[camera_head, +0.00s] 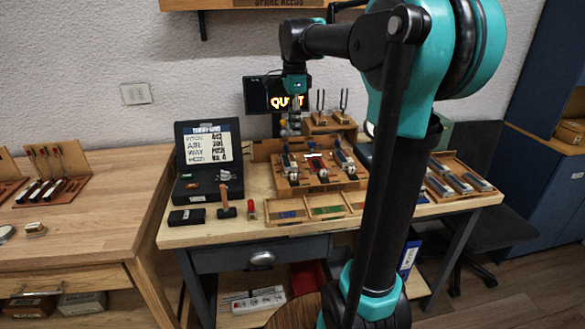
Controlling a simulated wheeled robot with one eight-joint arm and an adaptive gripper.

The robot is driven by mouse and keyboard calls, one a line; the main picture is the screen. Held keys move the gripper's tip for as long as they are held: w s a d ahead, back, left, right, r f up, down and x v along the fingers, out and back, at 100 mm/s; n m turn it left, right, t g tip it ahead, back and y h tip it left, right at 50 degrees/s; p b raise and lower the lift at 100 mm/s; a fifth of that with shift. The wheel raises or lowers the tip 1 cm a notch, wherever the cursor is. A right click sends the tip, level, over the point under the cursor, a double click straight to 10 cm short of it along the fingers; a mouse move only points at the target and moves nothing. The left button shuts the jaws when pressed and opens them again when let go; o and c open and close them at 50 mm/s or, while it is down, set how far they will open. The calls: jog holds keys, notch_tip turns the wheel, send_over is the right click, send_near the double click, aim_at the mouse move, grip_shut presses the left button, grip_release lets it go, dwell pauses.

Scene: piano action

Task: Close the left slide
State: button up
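A wooden board (328,184) on the workbench holds three small metal-and-dark units side by side. The left unit (289,166) is probably the left slide; it is too small to tell whether it is open or closed. The middle unit (316,165) has some red on it, and the right unit (345,161) stands beside it. My gripper (291,127) points down above the back left of the board, in front of a dark display. It appears apart from the left unit. Its fingers are too small to tell whether they are open or shut.
An open black case (207,145) with a printed lid stands left of the board. A hammer-like tool (227,207) and a red item (252,209) lie in front. A divided tray (290,220) lies before the board. Tuning forks (331,107) stand behind. My arm hides part of the bench.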

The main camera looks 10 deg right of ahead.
send_near(294, 174)
notch_tip(294, 174, down, 9)
jog(key=shift+r, duration=0.1)
dwell(0.5)
grip_shut()
jog(key=shift+w, duration=0.1)
